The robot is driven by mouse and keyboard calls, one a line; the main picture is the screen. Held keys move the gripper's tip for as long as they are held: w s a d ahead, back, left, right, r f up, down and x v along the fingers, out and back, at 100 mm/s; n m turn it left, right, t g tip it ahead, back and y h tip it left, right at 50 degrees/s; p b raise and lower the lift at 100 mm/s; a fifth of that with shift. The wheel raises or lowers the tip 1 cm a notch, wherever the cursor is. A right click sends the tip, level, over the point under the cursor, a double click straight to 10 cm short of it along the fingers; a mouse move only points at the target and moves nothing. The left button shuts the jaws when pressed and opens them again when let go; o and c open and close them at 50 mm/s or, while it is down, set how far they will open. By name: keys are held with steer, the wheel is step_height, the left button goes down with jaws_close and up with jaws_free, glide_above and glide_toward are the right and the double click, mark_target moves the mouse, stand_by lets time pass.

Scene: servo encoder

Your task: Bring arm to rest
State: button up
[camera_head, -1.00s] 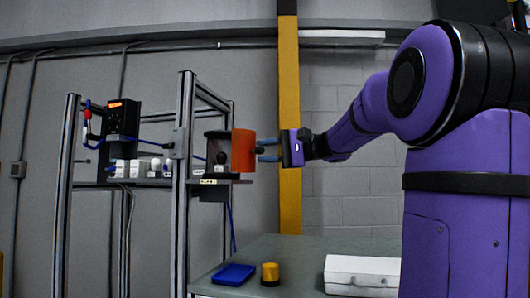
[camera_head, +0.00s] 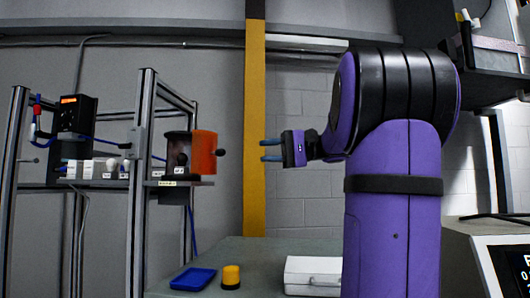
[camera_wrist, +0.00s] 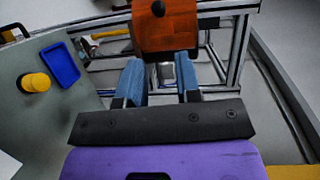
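My gripper (camera_head: 270,151) is at the end of my purple arm, in mid-air to the right of the orange-fronted unit (camera_head: 204,152) on the metal frame. Its two blue fingers are apart with nothing between them. A clear gap separates the fingertips from the unit and its dark knob. In the wrist view my gripper (camera_wrist: 161,66) shows both fingers spread, with the orange panel (camera_wrist: 165,28) and its dark knob ahead of them.
A green-grey table (camera_head: 250,262) below holds a blue tray (camera_head: 193,279), a yellow cylinder with a dark base (camera_head: 231,276) and a white case (camera_head: 312,272). The metal frame (camera_head: 142,190) stands at left with a black device (camera_head: 77,113). A screen (camera_head: 514,270) is at lower right.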

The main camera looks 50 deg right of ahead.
steer(key=shift+a, duration=0.1)
stand_by(0.3)
steer(key=a+f+g+h, duration=0.2)
steer(key=a+f+g, duration=0.2)
steer(key=a+f, duration=0.6)
steer(key=s+a+f+n+g+h, duration=0.1)
steer(key=s+a+f+n+h, duration=0.3)
steer(key=a+f, duration=0.3)
steer(key=s+a+f+n+g+h, duration=0.1)
steer(key=s+a+f+n+h, duration=0.3)
steer(key=f, duration=0.9)
steer(key=s+a+h, duration=0.2)
steer(key=a, duration=0.1)
steer(key=shift+s+a+h, duration=0.3)
steer(key=shift+s+a, duration=0.05)
steer(key=shift+a, duration=0.05)
